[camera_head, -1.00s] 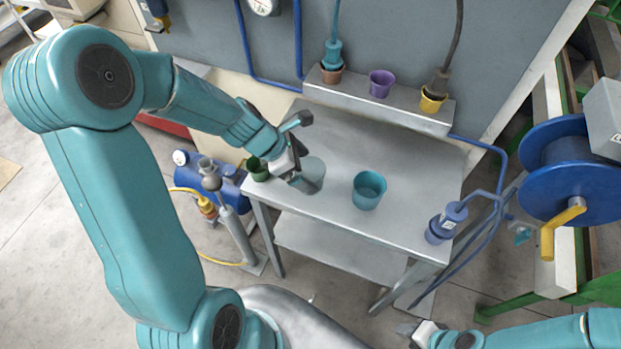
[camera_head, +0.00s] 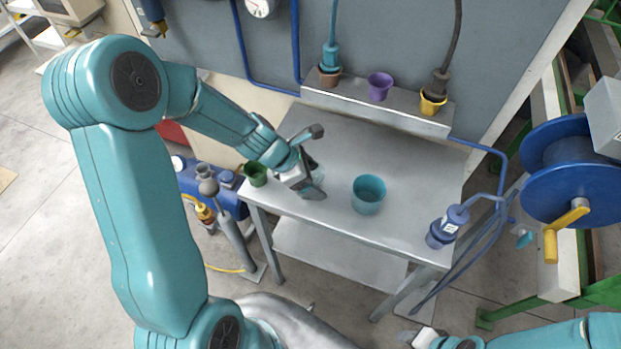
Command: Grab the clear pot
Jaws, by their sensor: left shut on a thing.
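The clear pot (camera_head: 319,177) is a see-through, greyish cup on the left part of the metal table (camera_head: 405,225). My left gripper (camera_head: 314,165) is at the pot, shut on it, with one finger over its near side and the other behind. The gripper hides much of the pot. Whether the pot's base touches the table I cannot tell. My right gripper (camera_head: 425,337) is at the bottom edge, low and away from the table; its fingers are too small and cut off to read.
A teal pot (camera_head: 369,196) stands right of the clear pot. A green pot (camera_head: 256,174) is at the table's left edge. A back shelf holds brown, purple (camera_head: 380,86) and yellow (camera_head: 432,102) pots. A blue tool (camera_head: 447,226) sits at the right edge.

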